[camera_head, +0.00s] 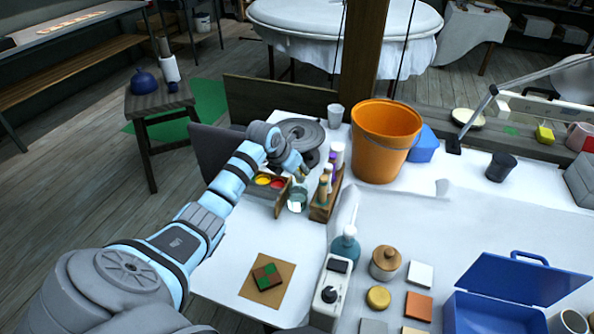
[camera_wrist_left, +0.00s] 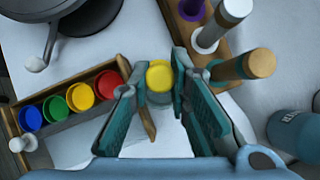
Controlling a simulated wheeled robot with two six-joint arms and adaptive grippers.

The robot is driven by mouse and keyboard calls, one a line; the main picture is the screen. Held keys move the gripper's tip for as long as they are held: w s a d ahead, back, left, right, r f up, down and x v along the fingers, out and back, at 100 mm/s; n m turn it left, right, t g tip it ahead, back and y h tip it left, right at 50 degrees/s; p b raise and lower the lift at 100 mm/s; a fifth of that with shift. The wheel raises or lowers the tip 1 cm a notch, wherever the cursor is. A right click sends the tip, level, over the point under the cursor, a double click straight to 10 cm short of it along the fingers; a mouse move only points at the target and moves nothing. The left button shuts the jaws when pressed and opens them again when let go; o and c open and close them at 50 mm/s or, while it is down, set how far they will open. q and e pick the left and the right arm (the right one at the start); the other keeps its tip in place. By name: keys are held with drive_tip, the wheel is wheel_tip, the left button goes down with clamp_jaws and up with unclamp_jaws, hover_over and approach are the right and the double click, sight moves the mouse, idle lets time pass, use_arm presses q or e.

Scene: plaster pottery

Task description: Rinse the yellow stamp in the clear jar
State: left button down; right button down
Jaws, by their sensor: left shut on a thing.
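My left gripper (camera_wrist_left: 161,90) is shut on the yellow stamp (camera_wrist_left: 159,74), whose round yellow end shows between the fingers in the wrist view. In the head view the left gripper (camera_head: 298,172) reaches in over the clear jar (camera_head: 297,200), and the stamp is too small there to make out well. The clear jar stands on the white table between the paint box and the stamp rack. In the wrist view the jar is mostly hidden by the fingers, so I cannot tell whether the stamp touches its water. My right gripper is out of view.
The paint box (camera_wrist_left: 21,121) with coloured pots is left of the gripper. A wooden rack (camera_head: 321,211) of upright stamps and bottles stands close on the right. A grey wheel (camera_head: 300,131) and orange bucket (camera_head: 386,140) stand behind.

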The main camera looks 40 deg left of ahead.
use_arm(q)
drive_tip(key=shift+r, duration=0.1)
idle(0.4)
wheel_tip(320, 180, up, 3)
drive_tip(key=p, duration=0.3)
drive_tip(key=shift+r, duration=0.1)
